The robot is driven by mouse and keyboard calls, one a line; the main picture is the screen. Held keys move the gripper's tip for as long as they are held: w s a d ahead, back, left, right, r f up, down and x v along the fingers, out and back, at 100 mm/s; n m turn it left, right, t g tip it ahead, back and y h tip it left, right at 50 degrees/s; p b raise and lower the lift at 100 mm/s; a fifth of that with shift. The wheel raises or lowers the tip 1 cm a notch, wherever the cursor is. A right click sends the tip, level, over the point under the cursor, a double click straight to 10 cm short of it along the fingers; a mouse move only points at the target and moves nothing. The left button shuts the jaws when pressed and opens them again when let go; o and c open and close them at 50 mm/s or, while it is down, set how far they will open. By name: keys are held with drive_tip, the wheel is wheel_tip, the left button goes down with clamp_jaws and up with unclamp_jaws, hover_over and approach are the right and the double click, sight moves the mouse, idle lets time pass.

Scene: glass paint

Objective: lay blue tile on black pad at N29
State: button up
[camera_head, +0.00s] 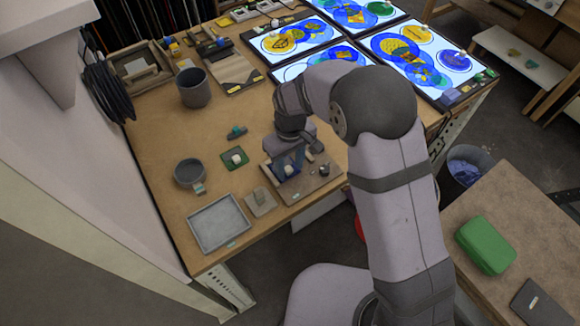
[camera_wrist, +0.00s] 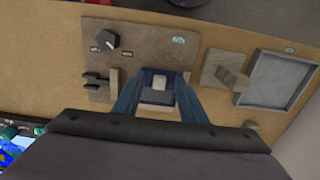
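A blue tile (camera_wrist: 149,74) with a pale knob (camera_wrist: 160,83) on top shows in the wrist view, on or just above a grey-brown board (camera_wrist: 135,40). A dark pad-like patch (camera_wrist: 156,97) lies at its lower side. My gripper (camera_wrist: 161,80) has its two fingers spread, one on each side of the knob, with gaps visible between them and the knob. In the head view my gripper (camera_head: 289,165) is low over the board (camera_head: 312,184), and the pale knob (camera_head: 288,170) shows by it. The fingers hide part of the tile. I cannot read any N29 mark.
A green tile (camera_head: 235,158) with a white knob lies left of the board. A small block stand (camera_head: 260,201) and grey tray (camera_head: 219,224) are nearer. A round bowl (camera_head: 188,172) and dark pot (camera_head: 193,88) stand left. Lit painted panels (camera_head: 290,41) fill the back right.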

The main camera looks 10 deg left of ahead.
drive_tip(key=shift+r+b, duration=0.85)
drive_tip(key=shift+r, duration=2.25)
drive_tip(key=shift+w+a+m, duration=0.15)
drive_tip(key=shift+w+m, duration=0.1)
drive_tip(key=shift+m, duration=0.05)
drive_tip(key=shift+m+g+h, duration=0.3)
drive_tip(key=shift+m+g, duration=0.1)
drive_tip(key=shift+m, duration=0.2)
drive_tip(key=s+d+f, duration=0.1)
drive_tip(key=s, duration=0.1)
drive_tip(key=s+d+f, duration=0.1)
drive_tip(key=s+f, duration=0.1)
drive_tip(key=s+d+f, duration=0.2)
drive_tip(key=s+d+r+m+g, duration=0.15)
drive_tip(key=s+d+m, duration=0.25)
drive_tip(key=s+d, duration=0.95)
drive_tip(key=w+d+r+m+t, duration=0.2)
drive_tip(key=w+d+r+m, duration=0.1)
drive_tip(key=d, duration=0.4)
drive_tip(key=shift+w+d+r, duration=0.15)
drive_tip(key=shift+w+r, duration=0.25)
drive_tip(key=shift+w, duration=0.05)
